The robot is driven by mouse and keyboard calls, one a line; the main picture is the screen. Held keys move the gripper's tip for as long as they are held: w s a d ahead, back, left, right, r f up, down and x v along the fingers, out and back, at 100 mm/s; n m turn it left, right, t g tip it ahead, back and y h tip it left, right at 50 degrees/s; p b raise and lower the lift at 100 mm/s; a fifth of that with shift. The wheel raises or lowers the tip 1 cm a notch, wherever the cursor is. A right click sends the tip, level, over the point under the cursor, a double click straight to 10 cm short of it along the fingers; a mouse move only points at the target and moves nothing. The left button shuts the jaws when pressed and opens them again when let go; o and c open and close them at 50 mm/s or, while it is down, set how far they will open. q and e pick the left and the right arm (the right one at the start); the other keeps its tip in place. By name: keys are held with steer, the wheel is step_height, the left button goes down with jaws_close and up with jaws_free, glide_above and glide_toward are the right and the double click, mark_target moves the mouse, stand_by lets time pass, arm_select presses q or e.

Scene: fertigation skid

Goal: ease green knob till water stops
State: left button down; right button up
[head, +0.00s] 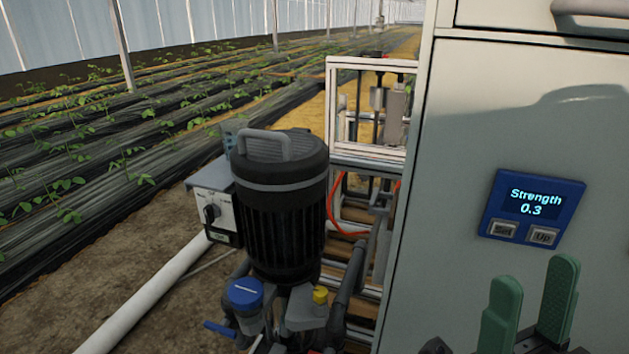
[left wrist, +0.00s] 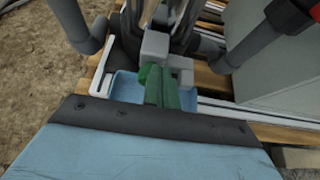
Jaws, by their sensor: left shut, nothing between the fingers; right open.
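A bright green knob (left wrist: 147,74) shows in the left wrist view, partly hidden, at the base of a grey block fitting. My left gripper (left wrist: 162,80) is shut and empty, its darker green fingers close beside the knob and overlapping it in the picture. I cannot tell whether they touch it. A light blue tray (left wrist: 125,85) lies below the fingers. Whether water is flowing cannot be made out. In the head view my right gripper (head: 535,276) is open and empty in front of the grey cabinet. The left gripper and the green knob are not visible there.
A black pump motor (head: 281,215) stands left of the grey cabinet (head: 470,150), with a blue-capped part (head: 245,292) and a yellow cap (head: 320,295) below. A blue display panel (head: 532,207) reads "Strength 0.3". A white pipe (head: 150,295) runs across the soil.

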arm_select(q)
steer(key=shift+a+r, duration=0.1)
steer(key=shift+a, duration=0.1)
steer(key=shift+w+a, duration=0.25)
steer(key=shift+a, duration=0.4)
steer(key=shift+w+a, duration=0.1)
steer(key=shift+a, duration=0.1)
stand_by(0.4)
steer(key=s+a+p, duration=0.2)
steer(key=s+p, duration=0.1)
steer(key=s, duration=0.2)
steer(key=shift+s+a+r, duration=0.15)
steer(key=shift+s+r, duration=0.15)
stand_by(0.3)
